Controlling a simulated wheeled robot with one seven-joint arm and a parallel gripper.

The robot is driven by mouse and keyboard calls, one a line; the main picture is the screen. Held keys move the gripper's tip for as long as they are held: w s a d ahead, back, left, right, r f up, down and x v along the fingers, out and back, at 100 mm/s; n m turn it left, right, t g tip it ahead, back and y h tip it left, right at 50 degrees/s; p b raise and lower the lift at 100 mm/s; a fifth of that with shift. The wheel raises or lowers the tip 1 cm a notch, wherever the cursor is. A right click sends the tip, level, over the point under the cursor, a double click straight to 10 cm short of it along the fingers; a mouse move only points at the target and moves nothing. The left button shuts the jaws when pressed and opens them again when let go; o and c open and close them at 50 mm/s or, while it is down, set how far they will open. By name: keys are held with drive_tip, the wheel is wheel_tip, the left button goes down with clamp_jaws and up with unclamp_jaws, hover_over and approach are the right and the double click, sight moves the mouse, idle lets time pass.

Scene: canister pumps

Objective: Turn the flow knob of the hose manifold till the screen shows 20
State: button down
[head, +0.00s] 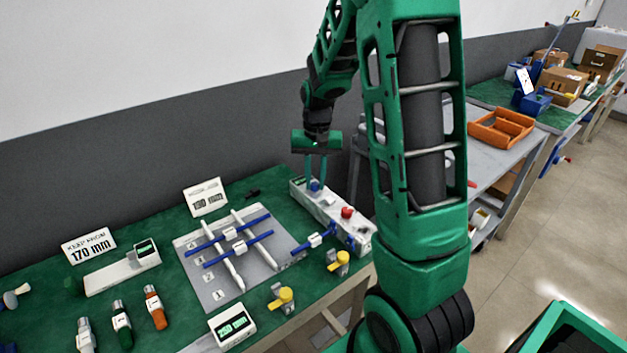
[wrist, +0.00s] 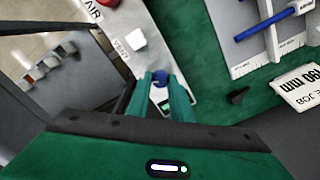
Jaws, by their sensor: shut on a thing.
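The hose manifold is a long pale box (head: 329,212) at the right end of the green table. It has a blue knob (head: 315,187) near its far end, a red knob (head: 347,212) and blue parts at its near end. My gripper (head: 316,181) reaches down from above and is shut on the blue knob. In the wrist view the two green fingers (wrist: 163,84) stand on either side of the blue knob (wrist: 160,77). A small screen (head: 298,182) sits at the manifold's far end; its digits are too small to read.
A grey board (head: 205,289) with blue rods and pale bars lies left of the manifold. Yellow-topped valves (head: 340,263) stand in front. Signs (head: 205,197) and a screen box (head: 232,325) stand around. A grey cart (head: 490,160) is to the right.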

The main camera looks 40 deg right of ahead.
sight(315, 183)
drive_tip(key=shift+a, duration=0.1)
idle(0.3)
drive_tip(key=c, duration=1.6)
unclamp_jaws()
drive_tip(key=shift+o, duration=0.2)
drive_tip(key=shift+r, duration=0.1)
wheel_tip(315, 183, up, 11)
drive_tip(key=shift+f, duration=0.2)
drive_tip(key=s+a+f, duration=0.1)
drive_tip(key=s+a, duration=0.1)
drive_tip(key=s, duration=2.6)
drive_tip(key=shift+s+a+n, duration=0.35)
drive_tip(key=shift+n, duration=0.05)
